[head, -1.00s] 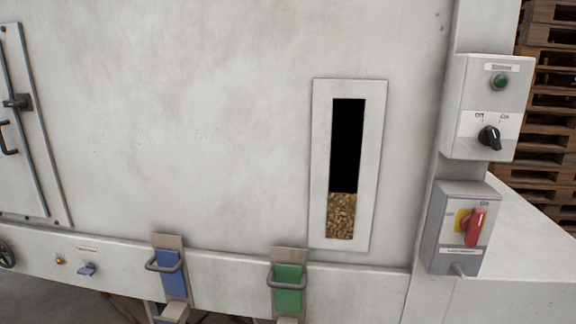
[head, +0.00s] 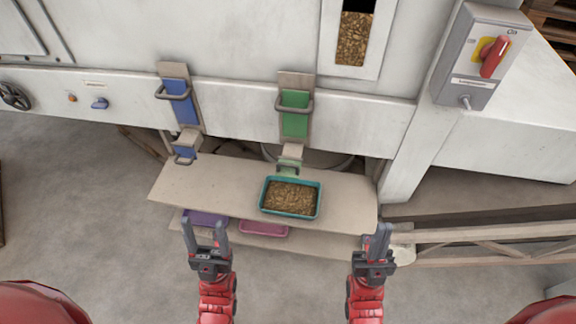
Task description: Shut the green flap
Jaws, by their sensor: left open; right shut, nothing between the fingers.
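The green flap (head: 295,122) is a green plate with a grey bar handle, set in a beige frame on the machine's front. A beige spout with a pale green lower part (head: 289,166) sits below it. I cannot tell how far the flap is shut. A teal tray (head: 263,208) full of brown pellets stands on the shelf under the spout. My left gripper (head: 203,226) is open and empty, in front of the shelf and left of the flap. My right gripper (head: 379,231) is shut and empty, by the shelf's front right corner. Neither touches the flap.
A blue flap (head: 183,108) with its own handle and spout is left of the green one. The beige shelf (head: 190,180) juts out below. Purple (head: 205,218) and pink (head: 263,230) trays sit on a lower board. A red-handled switch box (head: 470,75) is at right.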

